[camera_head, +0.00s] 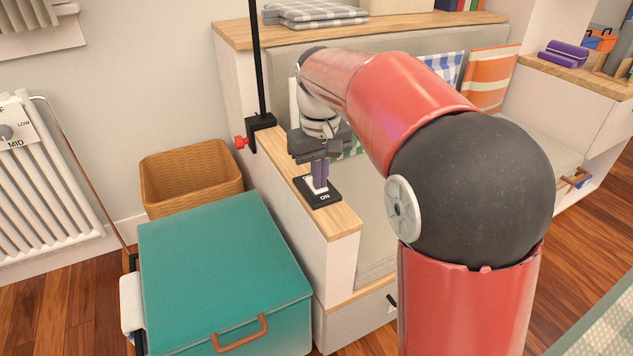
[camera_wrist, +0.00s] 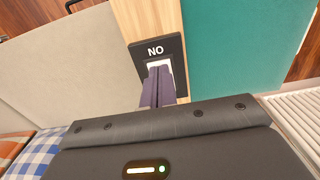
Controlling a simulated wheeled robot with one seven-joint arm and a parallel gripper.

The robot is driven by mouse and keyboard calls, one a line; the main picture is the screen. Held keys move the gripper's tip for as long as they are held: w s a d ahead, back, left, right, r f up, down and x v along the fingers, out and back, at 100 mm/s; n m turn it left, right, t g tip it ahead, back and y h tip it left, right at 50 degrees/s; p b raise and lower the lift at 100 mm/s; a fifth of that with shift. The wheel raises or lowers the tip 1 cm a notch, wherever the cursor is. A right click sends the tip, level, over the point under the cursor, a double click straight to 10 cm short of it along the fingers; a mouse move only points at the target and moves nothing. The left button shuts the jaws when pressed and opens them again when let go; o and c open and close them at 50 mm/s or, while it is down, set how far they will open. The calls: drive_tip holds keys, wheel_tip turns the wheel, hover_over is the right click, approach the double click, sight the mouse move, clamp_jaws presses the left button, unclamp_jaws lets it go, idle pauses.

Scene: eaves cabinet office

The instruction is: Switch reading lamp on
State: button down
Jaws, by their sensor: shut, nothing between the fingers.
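A black switch plate (camera_head: 326,195) with a white rocker and the letters "ON" lies on the narrow wooden ledge by the bench. It also shows in the wrist view (camera_wrist: 174,51), with its lettering upside down. My gripper (camera_head: 319,184) points down over the plate, with its fingers shut and empty. In the wrist view the purple-grey fingertips (camera_wrist: 158,72) are at the white rocker and cover part of it. I cannot tell whether they touch it or which way it is tilted. A black lamp pole (camera_head: 257,60) is clamped to the ledge behind; the lamp's head is out of view.
A teal chest (camera_head: 220,255) with a brown handle stands left of the ledge. A wicker basket (camera_head: 190,175) and a white radiator (camera_head: 45,190) are behind it. The pole's clamp (camera_head: 259,124) with a red knob is close to my gripper.

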wheel_tip(320, 180, up, 7)
drive_tip(key=p, duration=0.6)
drive_tip(key=shift+p, duration=0.4)
drive_tip(key=s+d+f+m+t, duration=0.1)
drive_tip(key=s+d, duration=0.4)
drive_tip(key=s, duration=0.6)
drive_tip(key=s+d+f+m+t, duration=0.1)
drive_tip(key=s+d+m+t, duration=0.2)
drive_tip(key=s, duration=0.9)
drive_tip(key=shift+d+f+m+t, duration=0.15)
drive_tip(key=shift+d+m+t, duration=0.15)
drive_tip(key=shift+d+t, duration=0.7)
drive_tip(key=shift+w+d, duration=0.1)
drive_tip(key=shift+d, duration=0.05)
